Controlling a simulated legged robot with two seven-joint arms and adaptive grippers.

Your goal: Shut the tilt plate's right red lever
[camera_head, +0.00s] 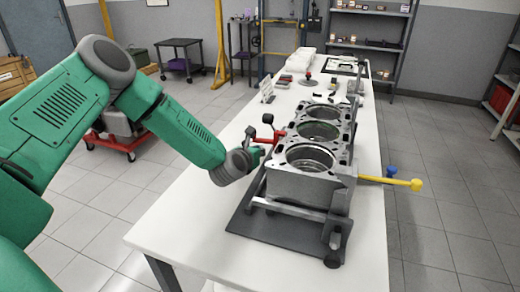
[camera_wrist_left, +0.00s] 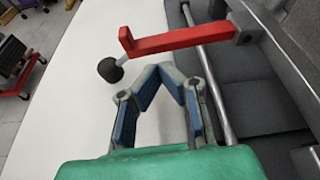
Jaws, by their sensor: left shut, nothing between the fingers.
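The engine block (camera_head: 300,186) sits on the tilt plate (camera_head: 262,232), a dark plate on the white table. A red lever (camera_head: 264,140) shows at the left side of the block, with black knobs near it. In the left wrist view the red lever (camera_wrist_left: 180,42) sticks out over the table, with a black knob (camera_wrist_left: 111,69) at its free end. My left gripper is shut and empty in the left wrist view (camera_wrist_left: 166,73), just below the lever with a small apparent gap. In the head view its fingers are partly hidden by the wrist. My right gripper is not in view.
A metal rod (camera_wrist_left: 207,75) runs along the plate beside the fingers. Small parts lie at the table's far end. The table (camera_head: 185,225) is clear at front left.

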